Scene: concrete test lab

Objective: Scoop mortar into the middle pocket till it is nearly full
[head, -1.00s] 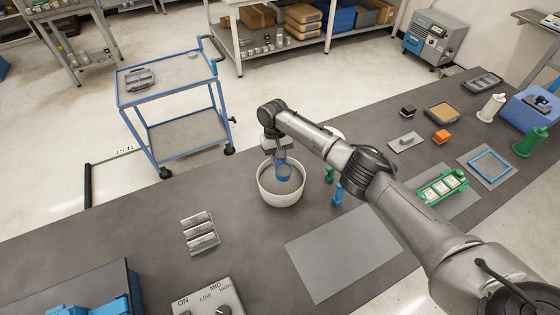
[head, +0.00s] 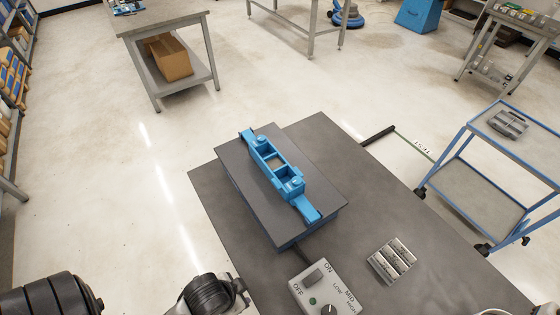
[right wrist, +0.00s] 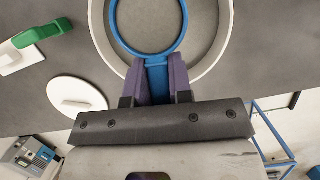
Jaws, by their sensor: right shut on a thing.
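A blue mould (head: 297,184) with pockets in a row lies on the dark plate of a blue-sided block. Its middle pocket (head: 276,164) looks greyish inside; its fill level is too small to tell. In the right wrist view my right gripper (right wrist: 156,85) has its purple fingers shut on the handle of a blue round scoop (right wrist: 157,62). The scoop's ring is over or in the white bowl (right wrist: 212,62), which holds grey mortar (right wrist: 205,18). The scoop's inside is grey; I cannot tell how full it is. My left arm shows at the bottom left of the head view, its fingers unseen.
A blue trolley (head: 480,195) stands beyond the bench. The right wrist view shows a white disc (right wrist: 78,94) and a green-topped white item (right wrist: 42,40).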

